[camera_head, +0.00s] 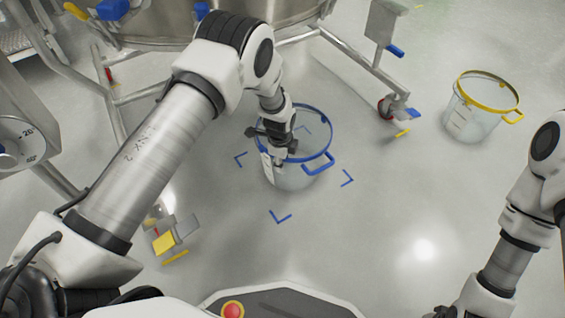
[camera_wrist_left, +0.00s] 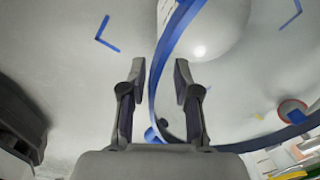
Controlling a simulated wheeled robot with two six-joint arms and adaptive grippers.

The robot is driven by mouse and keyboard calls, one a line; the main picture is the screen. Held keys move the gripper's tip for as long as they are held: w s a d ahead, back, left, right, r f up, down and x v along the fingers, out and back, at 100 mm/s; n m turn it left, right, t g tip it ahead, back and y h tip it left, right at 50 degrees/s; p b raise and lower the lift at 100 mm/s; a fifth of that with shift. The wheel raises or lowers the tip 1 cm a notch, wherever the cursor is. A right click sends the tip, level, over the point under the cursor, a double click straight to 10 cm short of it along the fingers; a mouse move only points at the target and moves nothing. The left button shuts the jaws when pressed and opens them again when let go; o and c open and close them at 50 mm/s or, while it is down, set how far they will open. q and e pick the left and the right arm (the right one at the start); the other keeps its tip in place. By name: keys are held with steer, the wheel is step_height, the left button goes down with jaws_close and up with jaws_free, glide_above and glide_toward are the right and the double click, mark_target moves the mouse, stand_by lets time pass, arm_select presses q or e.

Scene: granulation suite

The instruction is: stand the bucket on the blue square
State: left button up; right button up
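The clear bucket (camera_head: 296,178) has a blue rim and a blue handle. It stands upright on the floor inside the blue corner marks (camera_head: 281,217) of the square, near their middle. My left gripper (camera_head: 279,157) points down at the bucket's left rim. In the left wrist view, the blue rim (camera_wrist_left: 157,82) passes between the two fingers of my left gripper (camera_wrist_left: 160,80), with a gap between them. Blue corner marks also show there beside the rim. My right arm is at the right edge; its gripper (camera_head: 445,312) is mostly cut off at the bottom.
A second clear bucket with a yellow rim (camera_head: 470,122) stands at the right. A large steel vessel (camera_head: 180,38) on a wheeled frame is behind, with a castor (camera_head: 387,107) right of the blue-rimmed bucket. The floor at front right is clear.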

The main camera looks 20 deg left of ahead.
arm_select(q)
step_height(320, 180, up, 10)
steer(key=p, duration=0.4)
steer(key=s+a+f+n, duration=0.2)
steer(key=s+f+n, duration=0.2)
steer(key=s, duration=0.5)
steer(key=s+a+f+n, duration=0.2)
steer(key=s+f+n, duration=0.25)
steer(key=s, duration=0.35)
steer(key=s+r+n+g, duration=0.1)
steer(key=s+r+n, duration=0.1)
steer(key=s+n, duration=0.8)
steer(key=s, duration=0.7)
steer(key=shift+s+a, duration=0.25)
